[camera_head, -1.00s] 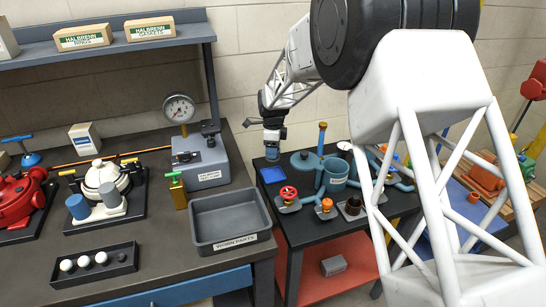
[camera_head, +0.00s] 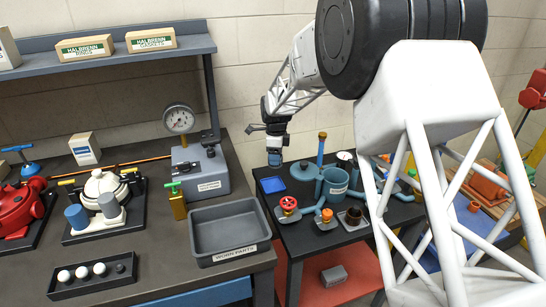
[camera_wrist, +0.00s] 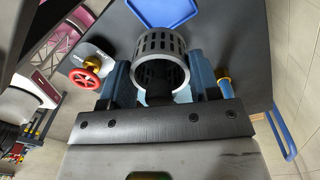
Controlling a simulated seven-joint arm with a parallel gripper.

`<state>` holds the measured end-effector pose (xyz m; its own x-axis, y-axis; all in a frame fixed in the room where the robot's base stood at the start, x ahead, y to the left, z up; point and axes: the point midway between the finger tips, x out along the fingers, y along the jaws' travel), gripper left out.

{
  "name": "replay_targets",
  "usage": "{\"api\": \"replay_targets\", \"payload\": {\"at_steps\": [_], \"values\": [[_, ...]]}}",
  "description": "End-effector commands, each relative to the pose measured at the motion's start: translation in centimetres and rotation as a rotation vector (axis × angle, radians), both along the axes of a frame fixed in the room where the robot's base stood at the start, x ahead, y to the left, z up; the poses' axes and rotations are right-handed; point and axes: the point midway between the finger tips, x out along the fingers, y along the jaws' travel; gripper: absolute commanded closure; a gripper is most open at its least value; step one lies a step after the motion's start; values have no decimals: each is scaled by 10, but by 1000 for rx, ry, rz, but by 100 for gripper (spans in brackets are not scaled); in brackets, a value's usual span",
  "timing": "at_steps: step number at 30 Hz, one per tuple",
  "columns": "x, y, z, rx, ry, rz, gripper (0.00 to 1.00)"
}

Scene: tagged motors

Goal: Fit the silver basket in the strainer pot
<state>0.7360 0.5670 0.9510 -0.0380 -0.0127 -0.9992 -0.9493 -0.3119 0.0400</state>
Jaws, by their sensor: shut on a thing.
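The silver basket (camera_wrist: 162,45) is a grey perforated cylinder. In the wrist view it sits between the blue fingers of my gripper (camera_wrist: 160,82), which are shut on it, and its open end shows. In the head view my gripper (camera_head: 274,159) points down above the small dark table, above the blue tray and left of the pot; the basket is too small to make out there. The strainer pot (camera_head: 334,187) is a blue, open-topped pot with side pipes. The pot and basket are apart. The pot is not clearly seen in the wrist view.
A red valve wheel (camera_head: 288,204), a blue tray (camera_head: 272,185) and a tall blue post (camera_head: 321,150) stand around the pot. A blue lid-like disc (camera_head: 304,171) lies behind it. A grey worn-parts bin (camera_head: 229,233) stands on the bench at left.

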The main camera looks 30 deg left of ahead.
Motion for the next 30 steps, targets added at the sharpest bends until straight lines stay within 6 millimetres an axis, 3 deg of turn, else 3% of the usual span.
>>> {"api": "replay_targets", "payload": {"at_steps": [14,24,30], "values": [[49,-77,38,2,-4,10,69],[56,-162,35,2,-5,0,69],[57,-198,34,2,-6,-3,69]]}}
